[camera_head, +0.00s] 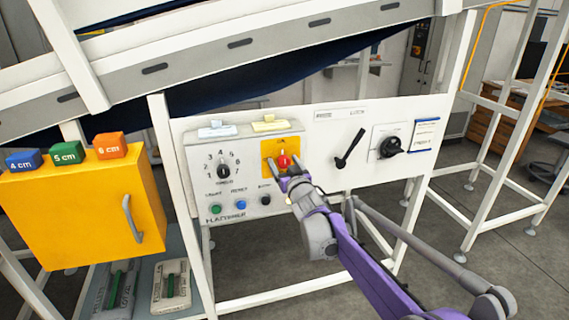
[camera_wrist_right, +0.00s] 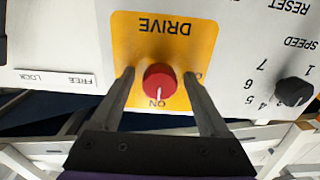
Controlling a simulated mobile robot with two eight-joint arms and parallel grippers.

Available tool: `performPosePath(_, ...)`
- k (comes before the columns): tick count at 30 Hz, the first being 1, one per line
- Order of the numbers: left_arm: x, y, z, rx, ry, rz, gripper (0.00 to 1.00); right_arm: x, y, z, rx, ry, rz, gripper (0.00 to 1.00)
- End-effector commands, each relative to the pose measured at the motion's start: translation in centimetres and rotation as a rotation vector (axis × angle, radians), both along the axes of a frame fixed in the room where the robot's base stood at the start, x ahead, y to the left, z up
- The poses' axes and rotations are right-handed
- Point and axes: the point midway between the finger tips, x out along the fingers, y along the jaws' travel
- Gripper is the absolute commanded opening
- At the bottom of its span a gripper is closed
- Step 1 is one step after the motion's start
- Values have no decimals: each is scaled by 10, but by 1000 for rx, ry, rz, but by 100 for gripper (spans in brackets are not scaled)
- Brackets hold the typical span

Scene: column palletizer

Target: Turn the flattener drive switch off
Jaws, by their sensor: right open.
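The flattener drive switch is a round red knob (camera_head: 284,161) on a yellow plate (camera_head: 268,147) on the white flattener panel. It also shows in the right wrist view (camera_wrist_right: 159,77), upside down, below the word DRIVE. Its white mark points towards the ON label. My right gripper (camera_head: 282,173) is in front of the knob. In the right wrist view its open fingers (camera_wrist_right: 159,74) stand on both sides of the knob, with visible gaps. The OFF label is mostly hidden behind a finger. My left gripper is not in view.
Left of the drive plate are a black speed dial (camera_head: 223,171) and several small buttons. Right of it are a black lever (camera_head: 350,148) and a black rotary handle (camera_head: 390,147). A yellow box (camera_head: 85,215) with coloured blocks stands left.

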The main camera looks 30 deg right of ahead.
Motion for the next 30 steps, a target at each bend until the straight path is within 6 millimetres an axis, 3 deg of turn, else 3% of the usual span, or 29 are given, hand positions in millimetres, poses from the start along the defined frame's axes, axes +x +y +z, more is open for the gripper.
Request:
performPosePath(3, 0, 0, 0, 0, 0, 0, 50, 0, 0, 0, 0, 0, 0, 79)
performPosePath(16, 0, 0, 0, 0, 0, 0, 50, 0, 0, 0, 0, 0, 0, 1)
performPosePath(30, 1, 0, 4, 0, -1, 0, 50, 0, 0, 0, -92, 22, 0, 0)
